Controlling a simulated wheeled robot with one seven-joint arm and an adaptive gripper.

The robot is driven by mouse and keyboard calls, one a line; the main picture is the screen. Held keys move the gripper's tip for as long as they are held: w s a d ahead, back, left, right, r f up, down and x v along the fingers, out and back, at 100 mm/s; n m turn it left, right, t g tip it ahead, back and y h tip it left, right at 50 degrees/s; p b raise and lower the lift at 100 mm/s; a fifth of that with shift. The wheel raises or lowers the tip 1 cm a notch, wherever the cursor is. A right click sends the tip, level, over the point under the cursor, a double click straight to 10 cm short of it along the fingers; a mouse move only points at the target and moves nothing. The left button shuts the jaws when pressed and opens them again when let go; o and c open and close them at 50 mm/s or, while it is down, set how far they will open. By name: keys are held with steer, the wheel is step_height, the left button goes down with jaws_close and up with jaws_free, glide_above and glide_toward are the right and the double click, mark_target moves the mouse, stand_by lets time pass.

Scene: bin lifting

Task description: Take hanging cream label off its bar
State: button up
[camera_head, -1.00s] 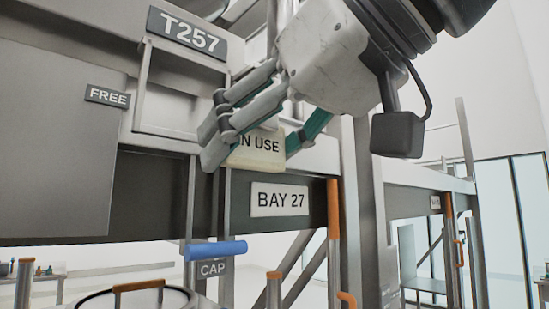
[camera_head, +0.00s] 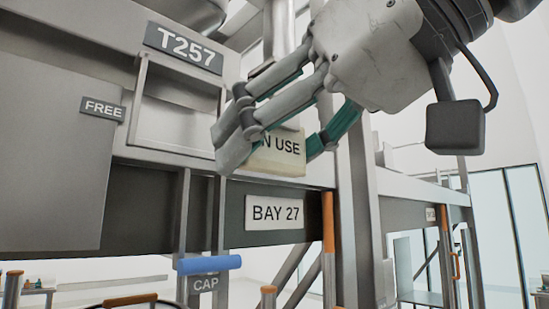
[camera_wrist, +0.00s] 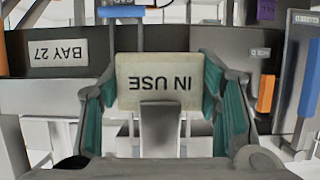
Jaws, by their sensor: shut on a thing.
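The cream label (camera_head: 283,158), marked IN USE, is held between the fingers of my gripper (camera_head: 272,150) in the head view. The fingers cover its left end and hide the first letter. In the wrist view the label (camera_wrist: 157,68) appears upside down between the teal pads of my gripper (camera_wrist: 158,88), one at each side edge. The gripper is shut on it. The bar it hangs from cannot be made out, and I cannot tell whether the label still touches it.
A grey beam with a BAY 27 plate (camera_head: 274,212) lies below the label. A T257 plate (camera_head: 183,47) and a FREE plate (camera_head: 103,108) are to the left. An orange post (camera_head: 328,222) and a blue CAP handle (camera_head: 209,264) stand lower down. Open room shows at right.

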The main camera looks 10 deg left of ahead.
mark_target(281, 156)
steer(key=shift+s+d, duration=1.2)
steer(key=shift+d, duration=0.2)
